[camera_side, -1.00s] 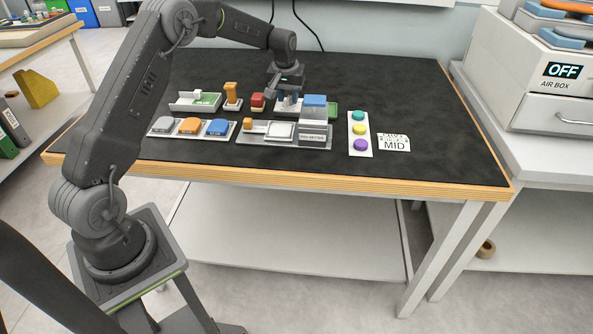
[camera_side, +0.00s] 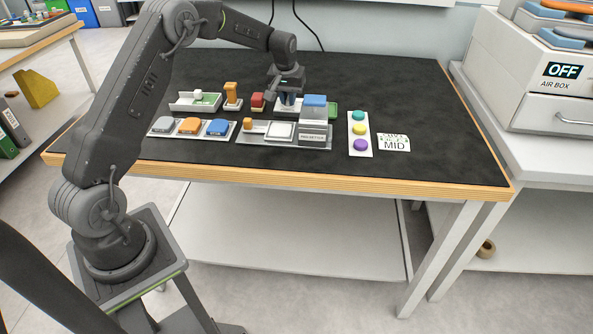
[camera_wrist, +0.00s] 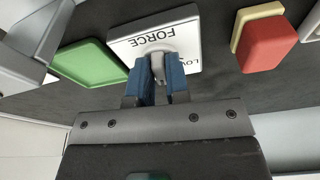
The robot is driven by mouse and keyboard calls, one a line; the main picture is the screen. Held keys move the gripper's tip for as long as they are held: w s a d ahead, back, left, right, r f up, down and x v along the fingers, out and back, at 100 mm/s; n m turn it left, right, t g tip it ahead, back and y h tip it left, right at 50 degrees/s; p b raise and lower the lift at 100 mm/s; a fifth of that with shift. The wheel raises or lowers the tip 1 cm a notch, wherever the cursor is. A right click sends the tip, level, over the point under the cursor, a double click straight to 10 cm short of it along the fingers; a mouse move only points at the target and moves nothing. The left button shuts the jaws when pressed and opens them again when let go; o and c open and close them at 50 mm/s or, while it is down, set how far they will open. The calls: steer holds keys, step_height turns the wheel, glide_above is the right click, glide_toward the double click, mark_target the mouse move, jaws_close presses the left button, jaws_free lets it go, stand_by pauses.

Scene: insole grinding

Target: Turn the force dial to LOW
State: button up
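The force dial's white plate (camera_wrist: 125,45) shows in the wrist view, with FORCE and a partly hidden LOW printed on it. Its grey knob (camera_wrist: 158,63) stands between the two blue fingers of my gripper (camera_wrist: 158,68), which look closed against its sides. The fingers hide part of the plate. In the side view my gripper (camera_side: 288,100) points down at the back of the black table, behind the blue-topped block. The dial is mostly hidden there. A white card (camera_side: 394,143) at the right reads MID.
The green tray (camera_wrist: 90,63) and red block (camera_wrist: 268,45) flank the dial closely. In the side view, a blue-topped block (camera_side: 314,106) stands just in front of my gripper. A strip with coloured buttons (camera_side: 359,131) lies to the right. The table's right side is clear.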

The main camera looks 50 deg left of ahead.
steer(key=shift+c, duration=1.2)
steer(key=n+g, duration=0.1)
steer(key=n, duration=0.5)
steer(key=shift+n+y, duration=0.3)
steer(key=shift+y, duration=0.1)
steer(key=shift+o, duration=0.6)
steer(key=shift+a+n, duration=0.1)
steer(key=shift+n, duration=0.5)
steer(key=o, duration=0.4)
steer(key=shift+s+n+g, duration=0.15)
steer(key=shift+n+g, duration=0.15)
steer(key=shift+n, duration=0.3)
steer(key=shift+c, duration=0.2)
steer(key=n, duration=0.3)
steer(key=shift+w+n+g, duration=0.2)
steer(key=shift+n+g, duration=0.1)
steer(key=shift+c, duration=0.3)
